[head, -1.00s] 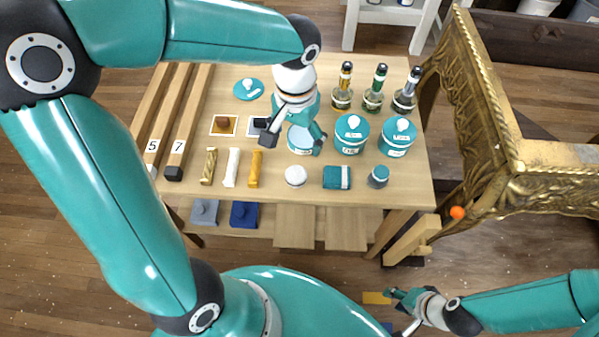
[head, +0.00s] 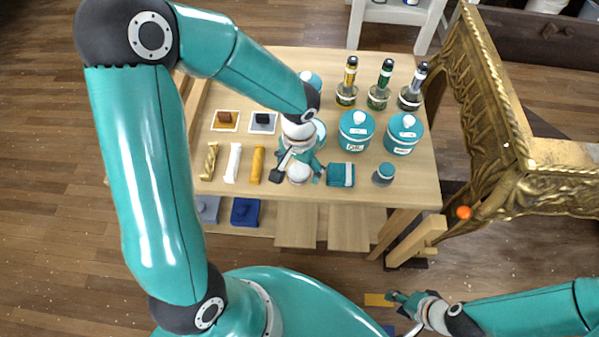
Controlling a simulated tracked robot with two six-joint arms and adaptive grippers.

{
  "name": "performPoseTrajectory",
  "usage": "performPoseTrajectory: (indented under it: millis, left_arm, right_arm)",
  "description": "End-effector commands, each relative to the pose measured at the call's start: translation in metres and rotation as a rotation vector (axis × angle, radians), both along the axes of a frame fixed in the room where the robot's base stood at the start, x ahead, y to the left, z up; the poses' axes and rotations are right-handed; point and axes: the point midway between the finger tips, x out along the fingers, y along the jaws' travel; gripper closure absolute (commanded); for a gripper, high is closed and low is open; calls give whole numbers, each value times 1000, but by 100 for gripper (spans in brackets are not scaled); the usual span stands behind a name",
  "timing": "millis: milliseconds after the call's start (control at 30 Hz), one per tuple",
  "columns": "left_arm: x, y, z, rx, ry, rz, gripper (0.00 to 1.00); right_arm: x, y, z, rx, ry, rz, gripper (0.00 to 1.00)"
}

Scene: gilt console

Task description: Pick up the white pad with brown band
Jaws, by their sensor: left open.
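The small round white pad (head: 299,173) lies near the front edge of the wooden table; its brown band is too small to make out. My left gripper (head: 297,176) is open over it, pointing down, with one finger at each side of the pad in the picture. I cannot tell how far above the tabletop the fingertips are. Nothing is held in it. My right gripper (head: 402,312) is at the bottom right, low beside the table, with its fingers apart and empty.
A teal pad with white band (head: 341,174) lies close right of the white pad, then a grey-teal round piece (head: 383,174). Teal jars (head: 356,131) stand behind. A yellow bar (head: 257,165) lies to the left. A gilt console (head: 490,110) stands right of the table (head: 425,180).

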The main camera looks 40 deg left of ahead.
Motion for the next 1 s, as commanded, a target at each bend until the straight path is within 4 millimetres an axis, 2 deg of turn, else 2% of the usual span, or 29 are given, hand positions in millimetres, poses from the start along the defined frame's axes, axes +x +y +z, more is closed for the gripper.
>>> performPoseTrajectory:
  millis: [100,333,600,667,1000]
  left_arm:
    - [0,0,-10,0,1,-1,16]
    - [0,0,-10,-1,0,0,16]
    - [0,0,-10,-1,-1,0,61]
    - [0,0,-10,-1,-1,0,70]
    - [0,0,-8,-1,-2,-1,70]
  right_arm:
    - [0,0,-2,0,0,0,60]
    - [0,0,-2,0,0,0,60]
    - [0,0,-2,0,0,0,60]
    - [0,0,-2,0,0,0,60]
    - [0,0,-1,0,0,0,60]
